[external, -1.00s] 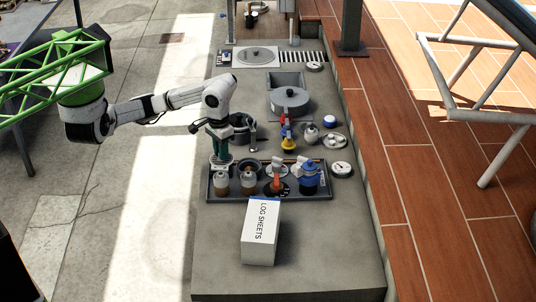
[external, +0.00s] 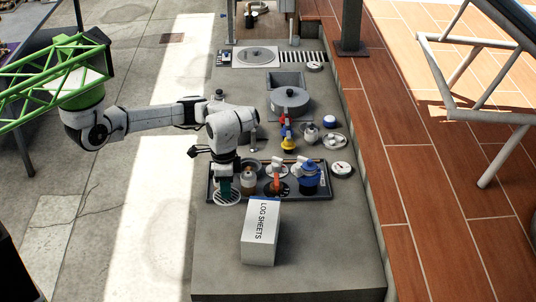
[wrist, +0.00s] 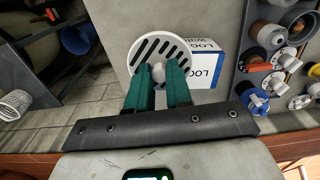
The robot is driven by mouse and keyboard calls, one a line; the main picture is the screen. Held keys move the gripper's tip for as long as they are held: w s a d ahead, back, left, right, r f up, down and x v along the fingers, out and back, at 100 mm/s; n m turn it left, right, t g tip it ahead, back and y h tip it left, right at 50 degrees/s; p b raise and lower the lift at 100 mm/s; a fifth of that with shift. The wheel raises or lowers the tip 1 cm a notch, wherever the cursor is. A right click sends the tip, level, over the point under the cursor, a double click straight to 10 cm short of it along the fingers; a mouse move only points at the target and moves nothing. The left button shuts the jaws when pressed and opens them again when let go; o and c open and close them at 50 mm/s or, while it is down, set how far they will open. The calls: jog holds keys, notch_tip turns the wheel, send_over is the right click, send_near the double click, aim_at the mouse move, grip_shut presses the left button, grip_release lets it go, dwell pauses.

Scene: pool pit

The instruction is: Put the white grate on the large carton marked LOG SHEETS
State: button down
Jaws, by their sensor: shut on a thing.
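The white grate is a round slotted disc with a knob. In the external view the grate (external: 227,199) hangs under my gripper (external: 225,187), over the near left corner of the dark tray. In the wrist view the grate (wrist: 150,45) is beyond the green fingers of my gripper (wrist: 158,76), which are shut on its knob. The large white carton marked LOG SHEETS (external: 261,234) stands on the grey ledge, to the right of and nearer the camera than the grate. The carton (wrist: 207,68) shows partly behind the grate in the wrist view.
The dark tray (external: 325,195) holds jars, an orange-handled item and a blue-lidded pot (external: 310,177), just beyond the carton. A gauge (external: 342,168) lies right of the tray. The ledge (external: 325,260) is clear right of the carton.

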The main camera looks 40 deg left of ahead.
jog(key=w+d+f, duration=0.1)
jog(key=w+f, duration=0.1)
jog(key=w, duration=0.1)
jog(key=w+d+f+p, duration=0.1)
jog(key=w+d+f, duration=0.1)
jog(key=f, duration=0.1)
jog(key=w+d+f, duration=0.1)
jog(key=w+f, duration=0.1)
jog(key=w, duration=0.1)
jog(key=shift+w+d+f+p, duration=0.35)
jog(key=shift+d+f, duration=0.05)
jog(key=f, duration=0.1)
jog(key=f+p, duration=0.1)
jog(key=shift+w+f, duration=0.25)
jog(key=shift+f, duration=0.05)
jog(key=shift+d+f, duration=0.1)
jog(key=shift+f, duration=0.45)
jog(key=c, duration=1)
grip_release()
jog(key=shift+f, duration=0.1)
jog(key=shift+c, duration=0.2)
notch_tip(320, 180, up, 12)
jog(key=b, duration=0.2)
